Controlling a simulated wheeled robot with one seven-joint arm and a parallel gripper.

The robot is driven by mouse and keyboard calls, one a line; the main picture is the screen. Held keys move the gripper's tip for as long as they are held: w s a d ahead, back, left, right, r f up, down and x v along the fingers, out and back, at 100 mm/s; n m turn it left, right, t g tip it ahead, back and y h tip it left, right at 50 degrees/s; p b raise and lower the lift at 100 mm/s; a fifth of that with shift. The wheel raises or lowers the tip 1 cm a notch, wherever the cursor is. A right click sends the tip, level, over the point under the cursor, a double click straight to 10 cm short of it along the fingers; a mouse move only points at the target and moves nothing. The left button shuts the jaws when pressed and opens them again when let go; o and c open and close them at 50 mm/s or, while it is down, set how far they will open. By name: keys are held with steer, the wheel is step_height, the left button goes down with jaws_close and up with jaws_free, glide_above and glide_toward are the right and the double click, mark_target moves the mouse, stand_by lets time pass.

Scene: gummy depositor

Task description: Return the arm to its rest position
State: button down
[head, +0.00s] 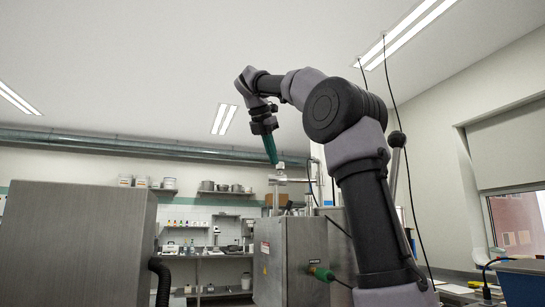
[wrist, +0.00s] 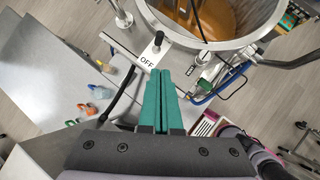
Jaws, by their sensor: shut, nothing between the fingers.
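My arm rises from the lower right in the head view, bends at the top and reaches left. My gripper (head: 272,160) hangs from its end, with green fingers pointing down near the top of a steel machine (head: 291,255). In the wrist view the two green fingers of my gripper (wrist: 160,72) lie side by side, shut and empty. Their tips are just below a label reading OFF (wrist: 147,63) beside a small black-knobbed lever (wrist: 157,42). I cannot tell whether the tips touch anything.
An open steel kettle (wrist: 212,42) with amber contents is beyond the fingertips. Pipes and a blue hose (wrist: 225,85) are right of the fingers. A large steel cabinet (head: 75,245) stands at left. A shelf with pots (head: 225,190) is at the back wall. The upper space is clear.

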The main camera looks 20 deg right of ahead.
stand_by(0.3)
steer(key=s+a+f+m+y, duration=0.1)
steer(key=s+f+m+y, duration=0.1)
steer(key=s+f+m, duration=0.5)
steer(key=s+a+f+m+t+y, duration=0.1)
steer(key=s+f+m+y, duration=0.1)
steer(key=s+f+m, duration=0.5)
steer(key=s+a+f+m+t+y, duration=0.1)
steer(key=s+f+m+y, duration=0.2)
steer(key=s+f+m, duration=0.5)
step_height(320, 180, down, 11)
steer(key=m, duration=0.6)
steer(key=shift+a, duration=0.3)
